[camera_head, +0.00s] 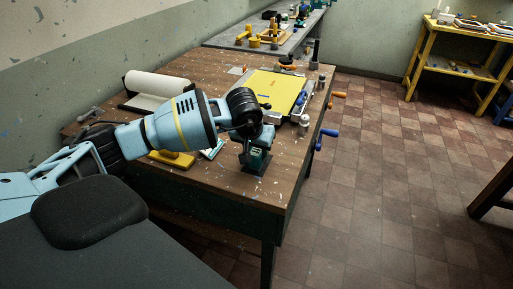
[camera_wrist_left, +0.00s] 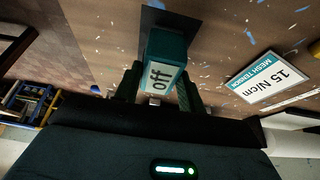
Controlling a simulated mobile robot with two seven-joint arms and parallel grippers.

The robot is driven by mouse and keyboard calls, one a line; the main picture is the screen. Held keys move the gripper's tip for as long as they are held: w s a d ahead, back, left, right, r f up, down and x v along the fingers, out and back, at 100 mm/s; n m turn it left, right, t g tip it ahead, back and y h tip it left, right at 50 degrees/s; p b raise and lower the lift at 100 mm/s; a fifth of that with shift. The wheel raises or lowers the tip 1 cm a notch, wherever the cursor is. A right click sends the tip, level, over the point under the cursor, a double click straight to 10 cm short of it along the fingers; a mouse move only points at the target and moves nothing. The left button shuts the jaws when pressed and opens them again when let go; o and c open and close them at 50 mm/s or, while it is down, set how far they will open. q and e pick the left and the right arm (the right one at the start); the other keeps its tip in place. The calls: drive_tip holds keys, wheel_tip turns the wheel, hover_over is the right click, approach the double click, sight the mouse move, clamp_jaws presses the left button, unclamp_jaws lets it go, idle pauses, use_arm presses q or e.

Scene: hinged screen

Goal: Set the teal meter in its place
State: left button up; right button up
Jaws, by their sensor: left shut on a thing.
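The teal meter (camera_head: 259,154) is a small block held upright between the fingers of my left gripper (camera_head: 252,153), near the front edge of the wooden table. In the left wrist view the meter (camera_wrist_left: 165,62) shows a white face reading "off", with a gripper finger on each side. A dark square plate (camera_head: 244,168) lies at the foot of the meter, and this dark plate (camera_wrist_left: 152,20) also shows just past it in the left wrist view. I cannot tell whether the meter touches the plate. My right gripper is out of view.
A card (camera_wrist_left: 268,82) reading "15 N/cm mesh tension" lies beside the meter. A yellow screen (camera_head: 272,88) in a frame, a paper roll (camera_head: 157,84) and a yellow-handled tool (camera_head: 173,159) are on the table (camera_head: 290,165). Blue and orange cranks stick out at the right edge.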

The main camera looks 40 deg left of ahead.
use_arm(q)
drive_tip(key=o, duration=1.1)
drive_tip(key=shift+c, duration=0.2)
drive_tip(key=shift+o, duration=0.5)
drive_tip(key=v, duration=0.6)
drive_tip(key=shift+s+r, duration=0.15)
drive_tip(key=shift+r, duration=0.2)
drive_tip(key=shift+s+d+r, duration=0.1)
drive_tip(key=shift+s+r, duration=0.15)
drive_tip(key=shift+r, duration=0.25)
